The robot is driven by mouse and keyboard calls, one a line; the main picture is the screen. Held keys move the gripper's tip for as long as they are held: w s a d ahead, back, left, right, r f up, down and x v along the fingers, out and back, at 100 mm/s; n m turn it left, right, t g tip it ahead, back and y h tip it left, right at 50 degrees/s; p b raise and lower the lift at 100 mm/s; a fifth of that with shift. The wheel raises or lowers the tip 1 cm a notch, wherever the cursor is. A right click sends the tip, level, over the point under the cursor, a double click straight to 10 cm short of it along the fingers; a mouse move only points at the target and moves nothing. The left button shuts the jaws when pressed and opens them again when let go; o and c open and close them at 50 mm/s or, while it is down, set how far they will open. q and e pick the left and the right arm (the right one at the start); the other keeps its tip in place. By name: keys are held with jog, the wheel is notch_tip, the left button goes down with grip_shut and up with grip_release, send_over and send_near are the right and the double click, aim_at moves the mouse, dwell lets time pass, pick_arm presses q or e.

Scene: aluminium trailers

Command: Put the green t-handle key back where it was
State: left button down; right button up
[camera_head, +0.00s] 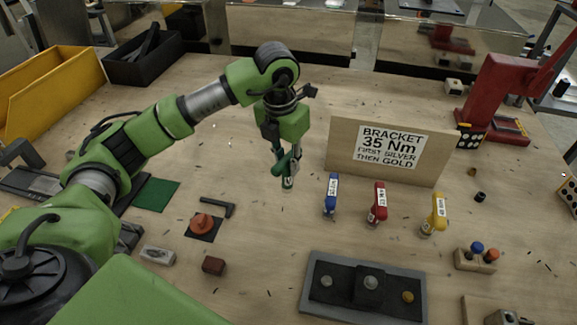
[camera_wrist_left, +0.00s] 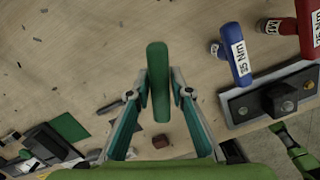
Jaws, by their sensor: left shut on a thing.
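My left gripper (camera_head: 286,166) is shut on the green t-handle key (camera_head: 287,181) and holds it over the middle of the table. The key's lower end points down; I cannot tell whether it touches the wood. In the left wrist view the green handle (camera_wrist_left: 158,75) shows lengthwise between the fingers of my left gripper (camera_wrist_left: 157,92). A blue t-handle key (camera_head: 331,195), a red one (camera_head: 378,204) and a yellow one (camera_head: 435,215) stand in a row to the right.
A wooden sign (camera_head: 340,148) stands behind the row of keys. A dark bracket plate (camera_head: 315,301) lies in front. To the left are a green mat (camera_head: 156,195), an orange knob (camera_head: 202,223) and a black hex key (camera_head: 217,205). A red press (camera_head: 497,95) stands back right.

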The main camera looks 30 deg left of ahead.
aim_at(288, 171)
pick_arm(q)
jog(key=shift+w+f, duration=0.2)
jog(key=f+p, duration=0.2)
jog(key=f, duration=0.1)
jog(key=shift+w+a, duration=0.1)
jog(key=shift+w, duration=0.2)
jog(key=shift+f, duration=0.45)
pick_arm(e)
jog(key=shift+s+d+r, duration=0.15)
jog(key=shift+s+r, duration=0.1)
jog(key=shift+r, duration=0.3)
jog(key=shift+s+d+r, duration=0.1)
jog(key=shift+s+r, duration=0.15)
jog(key=shift+r, duration=0.25)
pick_arm(q)
jog(key=shift+f, duration=0.15)
jog(key=c, duration=1.8)
grip_release()
pick_arm(e)
jog(key=shift+f, duration=0.15)
